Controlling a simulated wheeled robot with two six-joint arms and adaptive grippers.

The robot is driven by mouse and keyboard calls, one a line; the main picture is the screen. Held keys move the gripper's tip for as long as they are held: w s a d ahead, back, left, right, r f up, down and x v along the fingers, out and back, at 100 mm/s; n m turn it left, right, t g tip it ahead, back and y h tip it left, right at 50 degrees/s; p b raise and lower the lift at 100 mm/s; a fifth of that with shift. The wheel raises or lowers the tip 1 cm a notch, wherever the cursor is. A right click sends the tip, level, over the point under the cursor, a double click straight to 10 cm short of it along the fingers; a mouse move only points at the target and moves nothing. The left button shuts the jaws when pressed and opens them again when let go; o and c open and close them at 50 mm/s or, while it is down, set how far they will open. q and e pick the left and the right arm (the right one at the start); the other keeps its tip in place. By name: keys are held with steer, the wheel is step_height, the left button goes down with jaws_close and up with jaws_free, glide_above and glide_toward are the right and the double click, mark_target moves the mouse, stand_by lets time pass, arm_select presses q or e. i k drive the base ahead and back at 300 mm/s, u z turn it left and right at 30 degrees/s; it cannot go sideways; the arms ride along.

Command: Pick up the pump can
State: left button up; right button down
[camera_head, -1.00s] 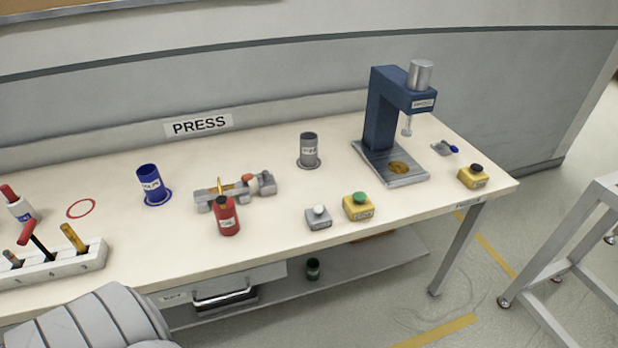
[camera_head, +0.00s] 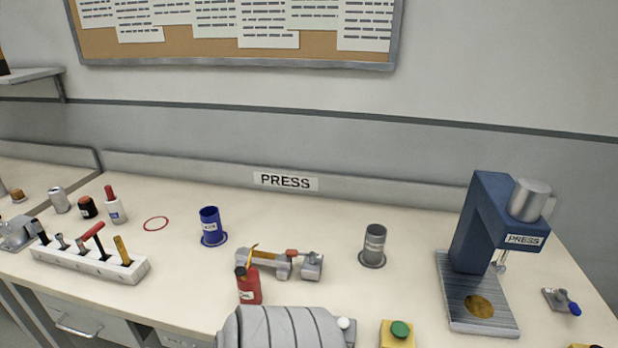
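The pump can seems to be the small red can (camera_head: 249,287) with a dark top, a thin yellow spout and a white label. It stands upright on the bench in front of a grey clamp-like fixture (camera_head: 280,262). Neither gripper's fingers are in view.
The blue press (camera_head: 485,215) stands at the right. A blue cup (camera_head: 210,226) and a grey cup (camera_head: 374,245) stand behind the can. A green button box (camera_head: 398,334) is at the front.

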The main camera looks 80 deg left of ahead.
mark_target(249, 288)
steer(key=i, duration=1.15)
steer(key=u, duration=2.75)
